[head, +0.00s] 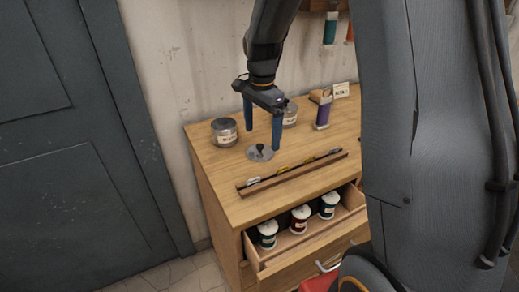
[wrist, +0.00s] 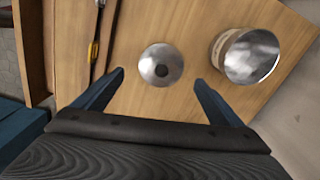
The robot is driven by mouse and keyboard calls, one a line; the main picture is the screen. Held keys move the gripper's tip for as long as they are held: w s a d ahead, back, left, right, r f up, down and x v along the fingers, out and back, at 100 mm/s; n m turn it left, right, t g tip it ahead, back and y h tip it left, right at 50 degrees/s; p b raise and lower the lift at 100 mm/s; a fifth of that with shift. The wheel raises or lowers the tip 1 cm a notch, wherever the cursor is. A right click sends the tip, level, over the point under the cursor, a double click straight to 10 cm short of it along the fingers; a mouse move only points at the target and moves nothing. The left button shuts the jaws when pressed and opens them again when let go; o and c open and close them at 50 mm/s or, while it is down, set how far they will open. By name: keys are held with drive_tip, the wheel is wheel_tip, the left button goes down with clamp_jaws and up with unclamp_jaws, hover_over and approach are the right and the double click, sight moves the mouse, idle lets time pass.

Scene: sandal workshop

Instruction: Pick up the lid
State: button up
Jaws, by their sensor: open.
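The lid (head: 260,153) is a round grey metal disc with a dark knob, lying flat on the wooden cabinet top. It also shows in the wrist view (wrist: 161,65), shiny, with its knob near the middle. My gripper (head: 262,136) is above the lid, pointing down, with its two blue fingers open and nothing between them. In the wrist view the lid lies just beyond and between the fingertips (wrist: 159,75), apart from both.
A labelled jar (head: 224,132) stands left of the lid, and another jar (head: 290,114) is partly hidden behind my gripper. A wooden rail (head: 292,174) lies in front.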

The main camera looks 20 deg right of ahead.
sight(260, 145)
drive_tip(key=shift+a+f+p, duration=0.2)
drive_tip(key=shift+f+p, duration=0.7)
drive_tip(key=shift+f, duration=1.55)
drive_tip(key=c, duration=1.1)
